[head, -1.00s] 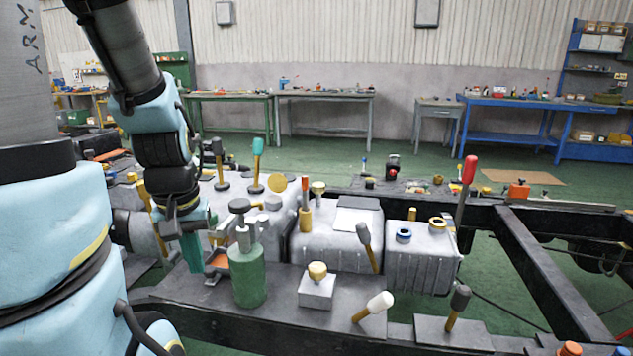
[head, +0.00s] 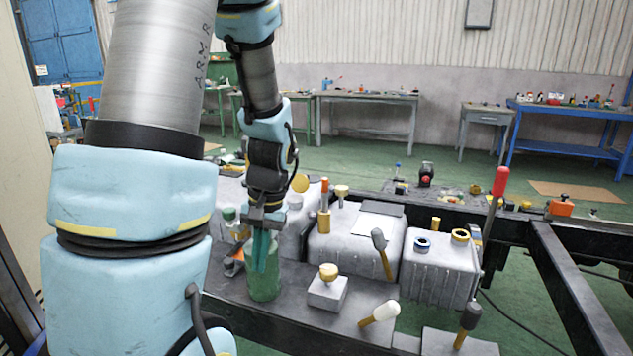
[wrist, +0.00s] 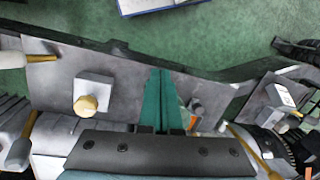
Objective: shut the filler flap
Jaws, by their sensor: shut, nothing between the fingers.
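A round yellow disc (head: 300,183), which looks like the raised filler flap, stands on edge on the grey tank (head: 290,228) at the left of the tank row. I cannot make out its hinge. My gripper (head: 262,262) has teal fingers, points down and is shut and empty. It hangs in front of the green cylinder (head: 265,285), to the left of and nearer than the disc. Whether it touches the cylinder is unclear. The shut fingers (wrist: 162,85) also show in the wrist view, over the grey plate; the disc cannot be identified there.
A block with a wooden knob (head: 328,287) stands right of the cylinder. Two ribbed tanks (head: 440,268) adjoin. Open green floor (head: 450,165) lies behind the frame.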

